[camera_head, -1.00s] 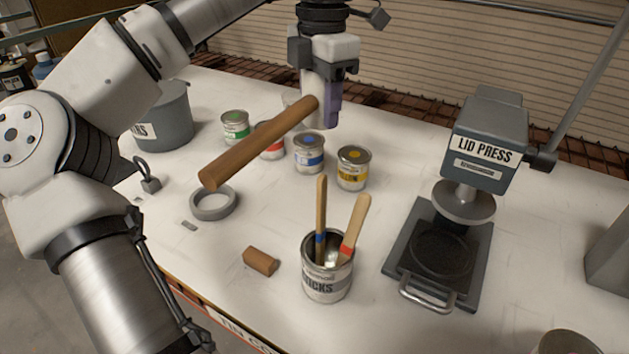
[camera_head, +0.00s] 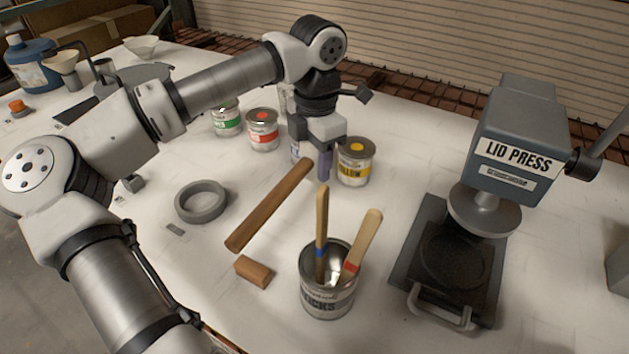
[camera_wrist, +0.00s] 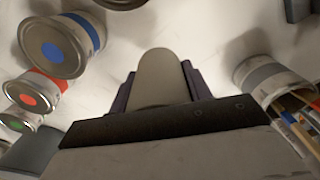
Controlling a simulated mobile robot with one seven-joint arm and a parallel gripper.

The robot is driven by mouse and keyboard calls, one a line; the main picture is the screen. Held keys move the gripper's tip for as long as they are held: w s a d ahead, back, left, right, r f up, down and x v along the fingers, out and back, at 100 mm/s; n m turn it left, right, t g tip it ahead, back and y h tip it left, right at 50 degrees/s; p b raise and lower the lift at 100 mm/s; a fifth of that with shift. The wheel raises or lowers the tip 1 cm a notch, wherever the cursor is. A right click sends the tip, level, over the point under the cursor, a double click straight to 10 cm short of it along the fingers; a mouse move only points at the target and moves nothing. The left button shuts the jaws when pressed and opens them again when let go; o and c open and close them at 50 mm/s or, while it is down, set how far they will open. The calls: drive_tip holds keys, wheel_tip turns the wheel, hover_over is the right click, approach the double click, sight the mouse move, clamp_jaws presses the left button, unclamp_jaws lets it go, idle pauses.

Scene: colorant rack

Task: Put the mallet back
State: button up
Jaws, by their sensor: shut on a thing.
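The mallet has a long brown wooden handle (camera_head: 268,207) that points down-left from my gripper (camera_head: 325,172) in the head view. I cannot tell whether the mallet touches the table.
A yellow can (camera_head: 356,162), red can (camera_head: 262,130) and green can (camera_head: 227,118) stand nearby; a blue can (camera_wrist: 60,48) is close too. In front are a stick can (camera_head: 327,295), wooden block (camera_head: 253,271) and grey ring (camera_head: 201,202). The lid press (camera_head: 512,150) stands right.

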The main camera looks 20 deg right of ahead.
sight(314, 200)
drive_tip(key=shift+f+p, duration=0.55)
drive_tip(key=shift+f, duration=2.95)
drive_tip(key=shift+f, duration=0.15)
drive_tip(key=o, duration=1.5)
wheel_tip(314, 200, up, 12)
drive_tip(key=shift+d+r+b, duration=0.15)
drive_tip(key=shift+b, duration=0.85)
